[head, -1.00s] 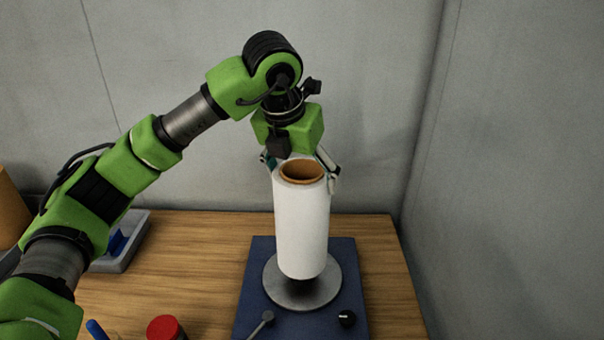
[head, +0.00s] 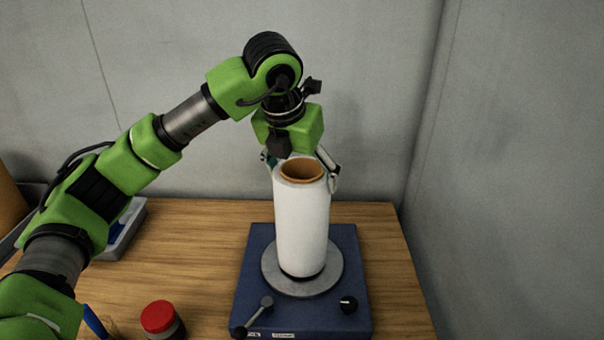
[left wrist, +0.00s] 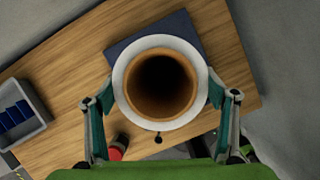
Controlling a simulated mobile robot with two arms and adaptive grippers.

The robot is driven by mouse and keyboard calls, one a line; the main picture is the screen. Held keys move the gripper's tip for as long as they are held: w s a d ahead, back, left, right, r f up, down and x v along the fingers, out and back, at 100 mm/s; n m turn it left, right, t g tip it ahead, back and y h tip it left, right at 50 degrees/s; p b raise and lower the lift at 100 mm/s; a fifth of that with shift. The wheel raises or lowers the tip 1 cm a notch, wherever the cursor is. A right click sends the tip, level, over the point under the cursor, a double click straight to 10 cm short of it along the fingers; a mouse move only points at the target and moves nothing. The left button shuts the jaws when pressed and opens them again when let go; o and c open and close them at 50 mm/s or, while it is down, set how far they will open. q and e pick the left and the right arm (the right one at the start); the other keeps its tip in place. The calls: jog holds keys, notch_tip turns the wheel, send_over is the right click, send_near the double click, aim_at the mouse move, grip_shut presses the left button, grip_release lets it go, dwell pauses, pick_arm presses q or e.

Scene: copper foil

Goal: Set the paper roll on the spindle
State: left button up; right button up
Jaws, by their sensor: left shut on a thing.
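The white paper roll (head: 302,226) with a brown cardboard core stands upright over the round grey metal disc (head: 332,281) on the blue base (head: 245,288). My left gripper (head: 301,172) is shut on the roll near its top, with one finger on each side. The roll also shows from above in the left wrist view (left wrist: 119,90), with its core opening dark inside. The spindle is hidden by the roll. The roll's lower end is close to the disc, with a dark band beneath it; I cannot tell whether they touch. My right gripper is not in view.
A red-lidded jar (head: 158,317) stands front left. A grey tray with blue things (left wrist: 22,117) is at the left. Grey walls stand behind and right.

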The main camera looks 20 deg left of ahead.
pick_arm(q)
jog(key=shift+r, duration=0.15)
jog(key=o, duration=2.2)
jog(key=shift+c, duration=0.2)
jog(key=shift+s, duration=0.1)
